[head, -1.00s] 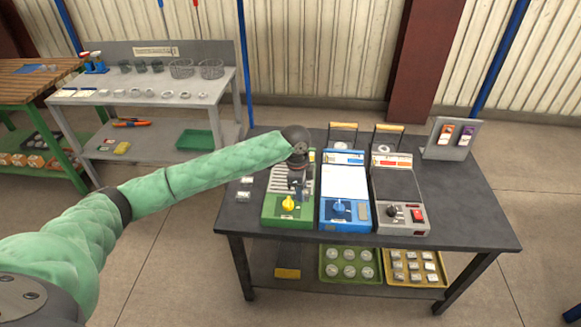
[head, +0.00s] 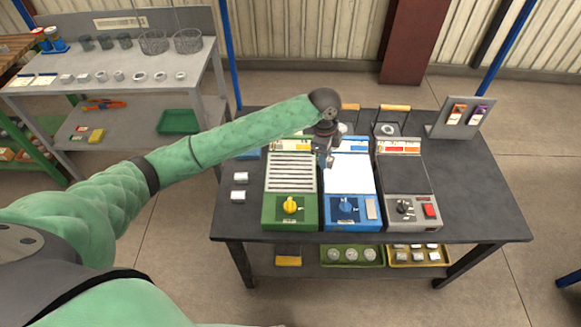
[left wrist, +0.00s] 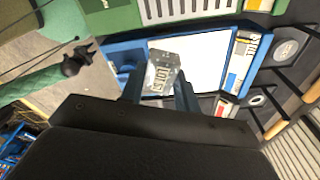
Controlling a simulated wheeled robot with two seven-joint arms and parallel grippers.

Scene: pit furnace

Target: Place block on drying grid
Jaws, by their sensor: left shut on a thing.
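A small grey metal block (left wrist: 160,72) with dark lettering is clamped between the fingertips of my left gripper (left wrist: 160,88) in the left wrist view. In the head view my left gripper (head: 326,158) is over the left edge of the blue unit with a white top (head: 352,178), and the block is hard to make out there. The drying grid appears to be the slatted top of the green unit (head: 290,172), just left of the gripper. Its slats are bare, and they show at the top of the wrist view (left wrist: 190,9). My right gripper is not in view.
A grey unit (head: 405,172) with a red switch stands right of the blue one. A sign holder (head: 462,115) stands back right. Trays sit on the shelf below.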

